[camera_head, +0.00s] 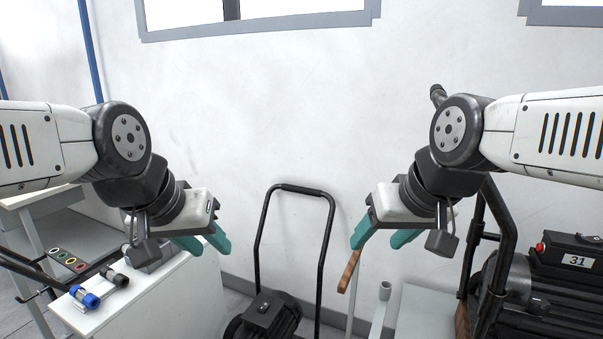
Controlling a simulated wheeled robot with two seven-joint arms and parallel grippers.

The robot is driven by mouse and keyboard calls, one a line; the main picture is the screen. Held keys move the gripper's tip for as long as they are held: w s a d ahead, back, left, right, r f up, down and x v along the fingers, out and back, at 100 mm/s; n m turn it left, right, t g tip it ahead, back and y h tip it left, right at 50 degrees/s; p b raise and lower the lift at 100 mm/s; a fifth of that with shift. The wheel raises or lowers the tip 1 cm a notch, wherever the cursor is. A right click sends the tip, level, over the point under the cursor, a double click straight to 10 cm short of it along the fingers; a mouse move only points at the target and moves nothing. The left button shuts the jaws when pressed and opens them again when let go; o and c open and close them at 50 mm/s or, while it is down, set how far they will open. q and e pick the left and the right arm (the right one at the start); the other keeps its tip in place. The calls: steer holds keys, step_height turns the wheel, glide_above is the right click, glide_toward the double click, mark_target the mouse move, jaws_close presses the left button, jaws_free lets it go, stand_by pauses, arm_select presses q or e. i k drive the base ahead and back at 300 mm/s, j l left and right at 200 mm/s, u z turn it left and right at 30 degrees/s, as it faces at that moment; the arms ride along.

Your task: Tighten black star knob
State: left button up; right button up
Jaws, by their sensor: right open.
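I cannot make out a black star knob in this view. My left gripper (213,247) hangs with its teal fingers apart and nothing visible between them, above the right end of a white cabinet. My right gripper (376,243) is open and empty, its teal fingers pointing down in front of the white wall. A black machine with a tall black tube handle (328,232) stands low between the two grippers, and its lower part is cut off by the picture edge. A second black machine (571,267) marked 31, with a red button, stands at the right.
A brown-handled tool (348,272) stands below my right gripper.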

mark_target(538, 305)
steer(key=z, duration=2.05)
